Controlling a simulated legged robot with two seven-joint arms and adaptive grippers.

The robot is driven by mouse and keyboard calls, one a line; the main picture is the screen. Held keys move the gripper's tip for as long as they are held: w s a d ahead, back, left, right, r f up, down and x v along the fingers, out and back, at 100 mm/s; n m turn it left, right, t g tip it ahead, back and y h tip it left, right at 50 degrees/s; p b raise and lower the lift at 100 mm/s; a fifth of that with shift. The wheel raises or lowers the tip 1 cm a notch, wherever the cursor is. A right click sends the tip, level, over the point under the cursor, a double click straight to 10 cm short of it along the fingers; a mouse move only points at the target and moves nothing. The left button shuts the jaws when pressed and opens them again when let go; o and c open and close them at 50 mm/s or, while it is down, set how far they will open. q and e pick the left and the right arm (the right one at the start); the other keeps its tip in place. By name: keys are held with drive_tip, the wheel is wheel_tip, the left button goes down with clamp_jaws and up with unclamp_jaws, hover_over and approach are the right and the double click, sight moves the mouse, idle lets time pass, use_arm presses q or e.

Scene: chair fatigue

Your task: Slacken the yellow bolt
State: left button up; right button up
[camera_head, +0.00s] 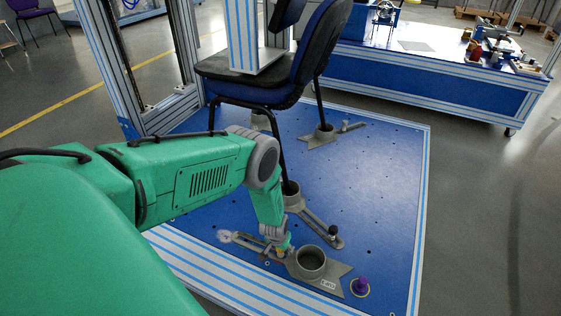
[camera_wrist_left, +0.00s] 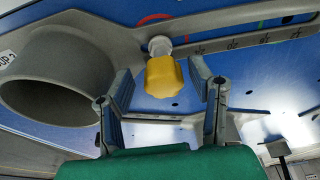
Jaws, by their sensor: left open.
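The yellow bolt (camera_wrist_left: 163,77) has a faceted yellow head on a pale shank and sits at the slotted arm of a grey metal bracket (camera_wrist_left: 225,42). In the wrist view my left gripper (camera_wrist_left: 162,88) is open, with one finger on each side of the yellow head and visible gaps to both. In the head view my left gripper (camera_head: 283,246) is low over the front bracket (camera_head: 322,272), beside its round cup. There the bolt is mostly hidden by the gripper. My right gripper is not in view.
The cup (camera_wrist_left: 62,80) stands left of the bolt. A purple knob (camera_head: 360,287) is on the blue plate (camera_head: 385,190) to the right. Another bracket with a black knob (camera_head: 333,231) lies behind, under a chair (camera_head: 265,85). The plate's right side is mostly clear.

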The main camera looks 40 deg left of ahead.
use_arm(q)
drive_tip(key=shift+a+f+m, duration=0.15)
drive_tip(key=shift+a+m, duration=0.15)
drive_tip(key=shift+s+a+f+m+h, duration=0.1)
drive_tip(key=shift+m+h, duration=0.1)
drive_tip(key=shift+m, duration=0.35)
drive_tip(key=shift+a+m+h, duration=0.1)
drive_tip(key=shift+m+h, duration=0.1)
drive_tip(key=shift+m, duration=0.35)
drive_tip(key=shift+d+m, duration=0.15)
drive_tip(key=shift+m, duration=0.25)
drive_tip(key=shift+d+r+m, duration=0.2)
drive_tip(key=shift+d+m, duration=0.1)
drive_tip(key=shift+a+f+m+h, duration=0.1)
drive_tip(key=shift+a+m+h, duration=0.2)
drive_tip(key=shift+m, duration=0.7)
drive_tip(key=shift+m+h, duration=0.3)
drive_tip(key=shift+m, duration=0.7)
drive_tip(key=shift+d, duration=0.15)
drive_tip(key=c, duration=1.1)
drive_tip(key=shift+s+d+n+p, duration=0.1)
drive_tip(key=shift+n+p, duration=0.4)
drive_tip(key=shift+n, duration=0.5)
drive_tip(key=shift+n+y, duration=0.6)
drive_tip(key=shift+n, duration=0.5)
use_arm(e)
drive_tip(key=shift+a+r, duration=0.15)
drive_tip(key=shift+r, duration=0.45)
